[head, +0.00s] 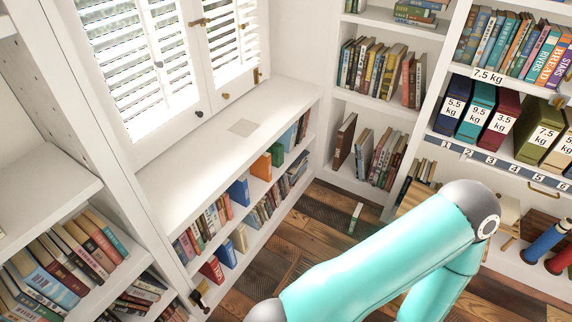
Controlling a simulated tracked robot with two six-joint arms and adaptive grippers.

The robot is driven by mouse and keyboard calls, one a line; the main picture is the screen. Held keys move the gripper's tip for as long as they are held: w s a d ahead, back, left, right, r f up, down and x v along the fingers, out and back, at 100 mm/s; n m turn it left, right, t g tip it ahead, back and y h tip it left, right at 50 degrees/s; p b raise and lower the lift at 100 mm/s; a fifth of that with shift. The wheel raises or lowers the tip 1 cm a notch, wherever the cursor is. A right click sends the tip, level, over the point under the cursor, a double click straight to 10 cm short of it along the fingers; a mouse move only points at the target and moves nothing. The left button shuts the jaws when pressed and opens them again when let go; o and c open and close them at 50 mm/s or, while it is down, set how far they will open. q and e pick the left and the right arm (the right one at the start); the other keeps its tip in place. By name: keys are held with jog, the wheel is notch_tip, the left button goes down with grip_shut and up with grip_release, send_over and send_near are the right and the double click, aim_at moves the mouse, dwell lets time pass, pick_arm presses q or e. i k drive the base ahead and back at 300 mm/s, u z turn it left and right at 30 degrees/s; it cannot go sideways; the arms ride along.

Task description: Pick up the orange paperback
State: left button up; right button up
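An orange book (261,166), which looks like the orange paperback, stands upright on the upper level of the low white bookcase under the shuttered window. A green book (275,154) stands to its right and a blue book (239,191) to its left. The shelf top partly overhangs this row, so only the front of the orange book shows. One of my teal arms crosses the lower right of the head view, well apart from the orange book. Neither gripper is in view.
Tall bookcases stand left and right; the right one holds binders with weight labels (502,118).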

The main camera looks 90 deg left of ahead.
aim_at(261, 169)
jog(key=z, duration=0.75)
jog(key=i, duration=0.1)
jog(key=u, duration=2.95)
jog(key=i, duration=1)
jog(key=z, duration=0.2)
